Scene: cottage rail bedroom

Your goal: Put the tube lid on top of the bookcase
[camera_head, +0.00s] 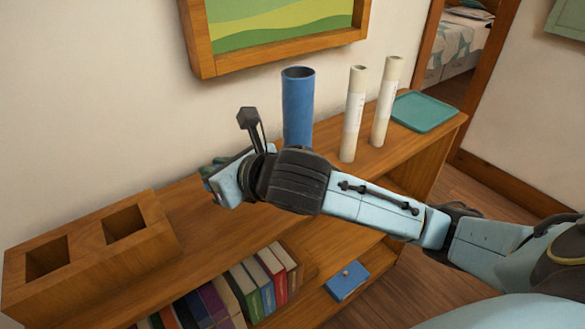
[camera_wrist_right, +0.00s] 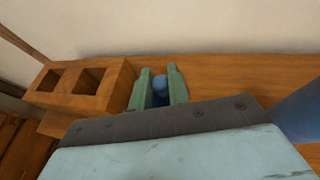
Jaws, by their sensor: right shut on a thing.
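The tube lid (camera_wrist_right: 160,84) is a small round blue piece, seen between the green fingers of my right gripper (camera_wrist_right: 159,88) in the right wrist view. The right gripper (camera_head: 213,170) is shut on it, low over the left-middle part of the bookcase top (camera_head: 187,205). I cannot tell whether the lid touches the wood. In the head view the hand hides the lid. A blue tube (camera_head: 298,105) stands upright and open-topped on the bookcase, behind my right wrist. My left gripper is not in view.
A wooden holder (camera_head: 85,262) with two square holes stands at the bookcase's left end. Two cream tubes (camera_head: 353,115) (camera_head: 386,100) and a teal tray (camera_head: 424,111) stand to the right. Books (camera_head: 265,282) and a blue box (camera_head: 347,281) are on the shelf below. A framed picture hangs above.

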